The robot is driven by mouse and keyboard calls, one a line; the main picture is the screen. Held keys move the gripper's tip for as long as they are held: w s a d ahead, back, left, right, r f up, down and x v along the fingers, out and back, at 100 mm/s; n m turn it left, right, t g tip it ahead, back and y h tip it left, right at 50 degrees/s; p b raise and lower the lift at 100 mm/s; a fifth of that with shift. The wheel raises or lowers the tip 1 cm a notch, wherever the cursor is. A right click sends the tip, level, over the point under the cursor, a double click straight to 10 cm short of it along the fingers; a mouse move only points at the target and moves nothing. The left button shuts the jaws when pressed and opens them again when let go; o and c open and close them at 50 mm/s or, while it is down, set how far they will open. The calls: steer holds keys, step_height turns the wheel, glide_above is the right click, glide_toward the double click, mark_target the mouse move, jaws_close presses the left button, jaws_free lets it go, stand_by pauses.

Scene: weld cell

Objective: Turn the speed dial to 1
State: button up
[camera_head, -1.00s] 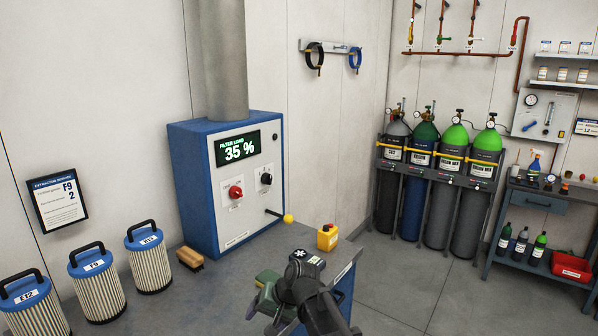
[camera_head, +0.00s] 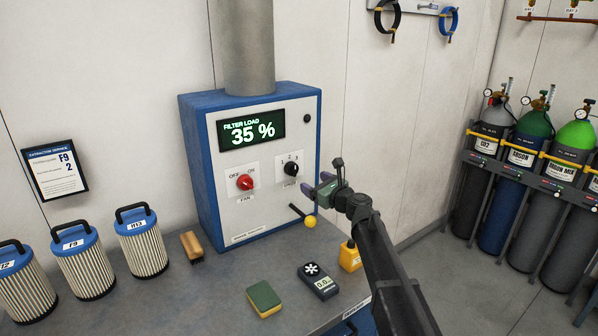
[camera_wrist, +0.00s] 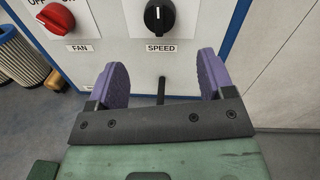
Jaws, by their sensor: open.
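The speed dial (camera_head: 291,169) is a black round knob on the white front of the blue extraction unit (camera_head: 204,185), with 1, 2 and 3 marked around it. In the wrist view the dial (camera_wrist: 159,17) is above and between my fingers, over the SPEED label, its white pointer line upright. My gripper (camera_head: 322,190) is open and empty, just in front of the panel, below and to the right of the dial. In the wrist view the purple fingertips of my gripper (camera_wrist: 169,78) are spread apart and do not touch the dial. The numbers are out of the wrist view.
The red fan knob (camera_head: 245,182) is left of the dial. A lever with a yellow ball (camera_head: 310,222) sticks out below it. A sponge (camera_head: 264,299), a meter (camera_head: 318,281), a yellow box (camera_head: 349,257) and a brush (camera_head: 192,246) lie on the bench. Filters (camera_head: 141,243) stand at left.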

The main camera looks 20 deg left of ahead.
mark_target(296, 171)
steer(key=x, duration=1)
steer(key=shift+w+a, duration=0.2)
steer(key=shift+a, duration=0.05)
steer(key=shift+c, duration=0.2)
steer(key=c, duration=0.9)
steer(key=shift+n, duration=0.4)
steer(key=n, duration=0.4)
steer(key=shift+r+p, duration=0.1)
steer(key=shift+p, duration=0.25)
steer(key=shift+n+h, duration=0.3)
steer(key=shift+n, duration=1.7)
